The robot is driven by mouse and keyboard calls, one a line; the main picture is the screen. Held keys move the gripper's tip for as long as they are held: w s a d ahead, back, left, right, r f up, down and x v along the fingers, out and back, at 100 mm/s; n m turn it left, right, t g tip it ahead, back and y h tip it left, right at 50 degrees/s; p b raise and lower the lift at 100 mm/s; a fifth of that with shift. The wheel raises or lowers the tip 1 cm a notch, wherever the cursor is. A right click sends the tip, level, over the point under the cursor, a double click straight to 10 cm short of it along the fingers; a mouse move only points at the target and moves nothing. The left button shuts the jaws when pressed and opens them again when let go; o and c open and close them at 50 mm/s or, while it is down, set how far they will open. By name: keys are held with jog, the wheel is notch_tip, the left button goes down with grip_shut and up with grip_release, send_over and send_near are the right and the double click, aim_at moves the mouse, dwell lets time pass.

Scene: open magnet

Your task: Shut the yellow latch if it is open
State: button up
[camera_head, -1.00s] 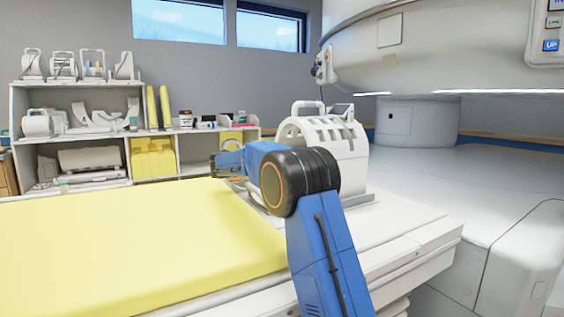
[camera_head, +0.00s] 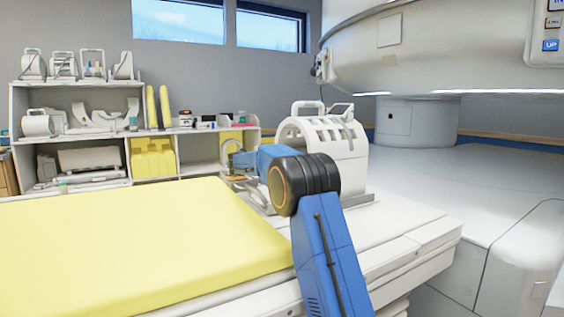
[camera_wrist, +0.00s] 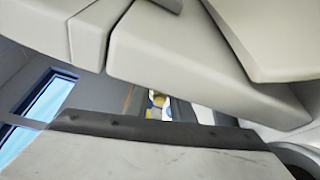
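No yellow latch can be made out for certain in either view. A white head coil (camera_head: 345,160) with slots and a top handle stands on the patient table, partly hidden behind my arm. My gripper (camera_head: 238,163) is at the left end of my blue arm, left of the coil and above the table, small and partly hidden; whether it is open or shut does not show. The wrist view shows pale, smooth panels close up and a small yellow spot (camera_wrist: 157,99) in a narrow gap, which I cannot identify.
The table carries a yellow pad (camera_head: 120,245). A white shelf unit (camera_head: 75,133) with coils and yellow blocks stands behind at the left. The large white magnet (camera_head: 440,60) overhangs the right. Bare table top lies in front of the coil.

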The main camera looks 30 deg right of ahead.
grip_shut()
jog(key=shift+w+r+m+t+h, duration=0.15)
jog(key=shift+r+m+h, duration=0.1)
jog(key=shift+r+m, duration=0.35)
jog(key=shift+r+m+t+h, duration=0.15)
jog(key=shift+r+m+h, duration=0.1)
jog(key=shift+m, duration=0.55)
jog(key=shift+r+m+h, duration=0.6)
jog(key=shift+r+m, duration=0.3)
jog(key=shift+m, duration=0.6)
jog(key=o, duration=0.5)
grip_release()
jog(key=shift+r, duration=0.1)
